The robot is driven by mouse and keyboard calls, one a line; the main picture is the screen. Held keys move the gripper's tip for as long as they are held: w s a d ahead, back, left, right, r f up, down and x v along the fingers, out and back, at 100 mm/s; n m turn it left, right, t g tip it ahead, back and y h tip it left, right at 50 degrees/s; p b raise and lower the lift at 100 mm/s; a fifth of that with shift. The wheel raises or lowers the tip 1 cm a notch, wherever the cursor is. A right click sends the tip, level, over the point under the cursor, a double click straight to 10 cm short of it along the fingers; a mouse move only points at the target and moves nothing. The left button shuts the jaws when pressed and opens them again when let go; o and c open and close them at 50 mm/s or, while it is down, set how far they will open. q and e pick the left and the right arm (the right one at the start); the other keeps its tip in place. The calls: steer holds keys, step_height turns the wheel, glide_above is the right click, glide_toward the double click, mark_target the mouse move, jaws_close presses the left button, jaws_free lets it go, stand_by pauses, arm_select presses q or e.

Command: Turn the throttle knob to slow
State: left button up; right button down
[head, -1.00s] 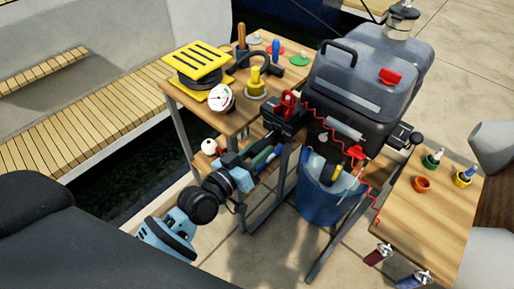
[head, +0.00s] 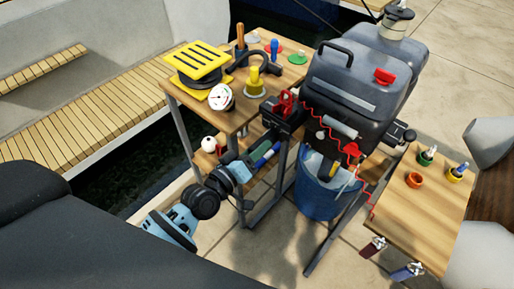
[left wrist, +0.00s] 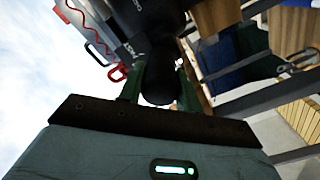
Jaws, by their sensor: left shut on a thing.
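The throttle knob (left wrist: 160,85) is a dark, rounded grip at the end of the motor's black tiller handle (left wrist: 143,22). White lettering, partly readable as "FAST", is on the handle beside it. My left gripper (left wrist: 160,78) is shut on the knob, with one green finger on each side. In the head view my left gripper (head: 262,141) is small, by the near end of the black tiller housing (head: 286,118); the knob is hard to make out there. The grey outboard motor (head: 357,85) stands behind. I cannot read the knob's setting. My right gripper is not seen.
A red coiled cord (head: 330,122) hangs by the motor. A blue bucket (head: 320,198) stands below.

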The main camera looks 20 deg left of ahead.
arm_select(q)
steer(key=o, duration=1)
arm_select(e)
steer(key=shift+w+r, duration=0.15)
arm_select(q)
steer(key=v, duration=0.8)
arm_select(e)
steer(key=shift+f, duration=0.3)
arm_select(q)
steer(key=s+f+m+g+y+p, duration=0.2)
steer(key=s+f+m+g+p, duration=0.1)
steer(key=s, duration=1)
steer(key=s+a+f+m+g+y+p, duration=0.1)
steer(key=s+f+m+g+p, duration=0.3)
steer(key=s+f, duration=0.4)
steer(key=s+g+y+p, duration=0.1)
steer(key=s, duration=0.5)
steer(key=shift+p, duration=0.35)
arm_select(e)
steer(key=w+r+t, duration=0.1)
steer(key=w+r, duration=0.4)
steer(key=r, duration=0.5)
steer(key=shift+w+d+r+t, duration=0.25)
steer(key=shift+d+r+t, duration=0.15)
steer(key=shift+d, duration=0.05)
